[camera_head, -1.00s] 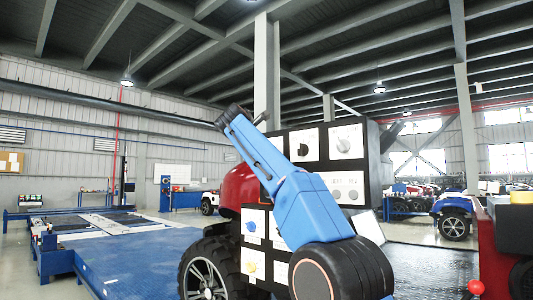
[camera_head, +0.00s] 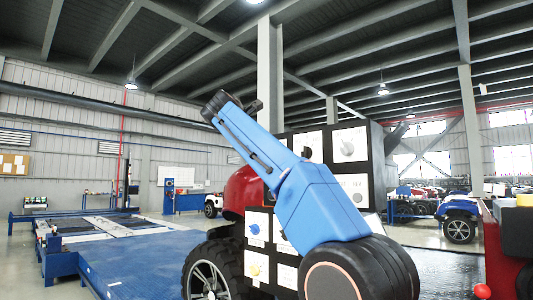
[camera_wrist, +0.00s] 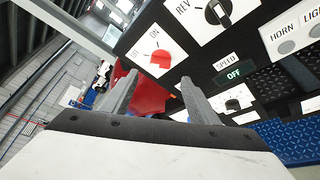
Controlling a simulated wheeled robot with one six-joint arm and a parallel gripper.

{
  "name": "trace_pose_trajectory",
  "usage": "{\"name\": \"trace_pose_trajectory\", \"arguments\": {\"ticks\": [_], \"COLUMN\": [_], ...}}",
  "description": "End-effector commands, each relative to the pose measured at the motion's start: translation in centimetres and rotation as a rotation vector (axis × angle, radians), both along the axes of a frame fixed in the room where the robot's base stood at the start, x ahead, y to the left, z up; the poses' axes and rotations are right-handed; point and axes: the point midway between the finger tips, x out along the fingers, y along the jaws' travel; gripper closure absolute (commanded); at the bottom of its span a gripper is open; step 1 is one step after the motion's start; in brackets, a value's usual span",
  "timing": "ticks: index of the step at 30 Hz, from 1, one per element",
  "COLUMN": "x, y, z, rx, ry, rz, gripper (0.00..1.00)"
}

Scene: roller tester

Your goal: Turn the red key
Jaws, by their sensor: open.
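The red key (camera_wrist: 160,60) sits on a white plate with an "ON" label, mounted on a black control panel (camera_wrist: 178,70) in the wrist view. My gripper (camera_wrist: 158,79) is open and empty, with one finger on either side of the key in the picture. The fingertips appear in front of the panel; I cannot tell how far they are from the key. In the head view the control panel (camera_head: 377,160) stands behind my blue arm, and I cannot make out the red key or my gripper there.
A black selector knob (camera_wrist: 218,11) marked "REV" is above right of the key. An "OFF" display (camera_wrist: 240,70) and a speed dial (camera_wrist: 233,104) lie right of my fingers. HORN and light buttons (camera_wrist: 286,47) are farther right. A wheel (camera_head: 208,280) stands left of the panel.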

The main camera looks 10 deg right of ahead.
Motion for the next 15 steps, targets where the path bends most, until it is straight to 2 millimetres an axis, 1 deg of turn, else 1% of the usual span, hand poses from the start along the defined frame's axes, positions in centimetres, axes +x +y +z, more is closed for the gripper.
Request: {"name": "trace_pose_trajectory", "arguments": {"ticks": [1,3,9,15], "x": [-0.9,-2.0,-4.9,-6.6], "y": [0.7,1.5,3.6,4.7], "z": [0.3,0.6,1.4,1.9], "rx": [-0.001,0.0,0.0,-0.001], "ry": [0.0,-0.001,0.001,0.001], "rz": [0.002,0.003,0.002,0.0], "gripper": [0.45,0.45,0.45,0.45]}}
